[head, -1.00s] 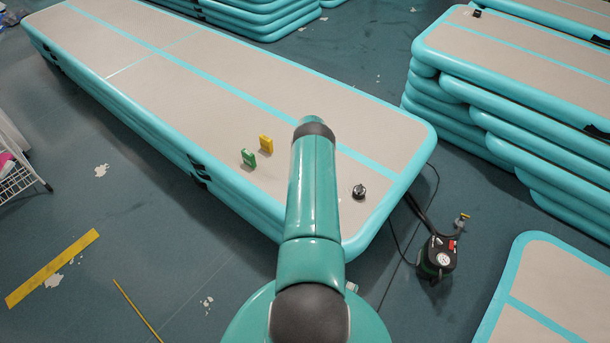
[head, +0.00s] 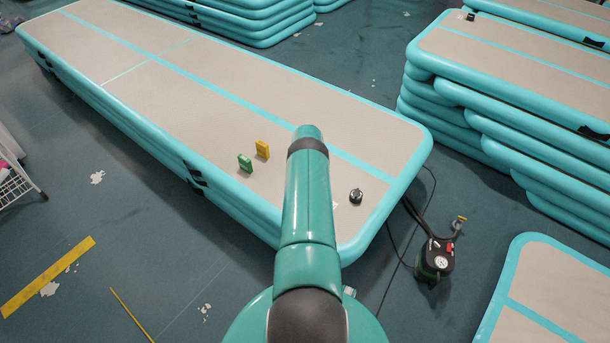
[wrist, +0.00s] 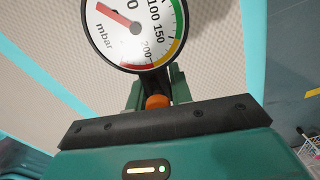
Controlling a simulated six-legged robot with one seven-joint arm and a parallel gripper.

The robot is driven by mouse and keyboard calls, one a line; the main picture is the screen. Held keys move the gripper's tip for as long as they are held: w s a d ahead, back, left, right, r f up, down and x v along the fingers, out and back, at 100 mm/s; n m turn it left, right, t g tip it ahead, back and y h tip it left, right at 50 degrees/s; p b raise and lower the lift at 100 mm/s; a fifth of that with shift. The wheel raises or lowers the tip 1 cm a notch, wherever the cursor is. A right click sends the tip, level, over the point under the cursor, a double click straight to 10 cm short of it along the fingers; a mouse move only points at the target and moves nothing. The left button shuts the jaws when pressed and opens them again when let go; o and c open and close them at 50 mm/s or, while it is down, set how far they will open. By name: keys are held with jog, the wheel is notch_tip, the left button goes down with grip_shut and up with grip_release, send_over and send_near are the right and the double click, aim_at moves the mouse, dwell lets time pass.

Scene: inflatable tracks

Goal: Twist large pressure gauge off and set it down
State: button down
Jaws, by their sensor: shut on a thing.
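The large pressure gauge (wrist: 135,32) fills the top of the wrist view. It has a white round dial marked in mbar, a black rim, a red pointer and green, yellow and red bands; its upper part is cut off. My gripper (wrist: 155,92) is shut at the gauge's lower end, with its green fingers on either side below the dial. An orange part (wrist: 157,102) shows between the fingers. In the head view my arm hides the gripper and the gauge. I cannot tell whether the gauge is still joined to anything.
A long beige and teal inflatable track (head: 150,75) lies ahead. On it are a green block (head: 245,163), a yellow block (head: 262,149) and a small black round object (head: 356,196). A pump (head: 436,260) with hoses stands on the floor at right. Stacked tracks (head: 500,130) are beyond.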

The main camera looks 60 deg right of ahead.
jog(key=shift+r, duration=0.1)
jog(key=shift+r, duration=2.4)
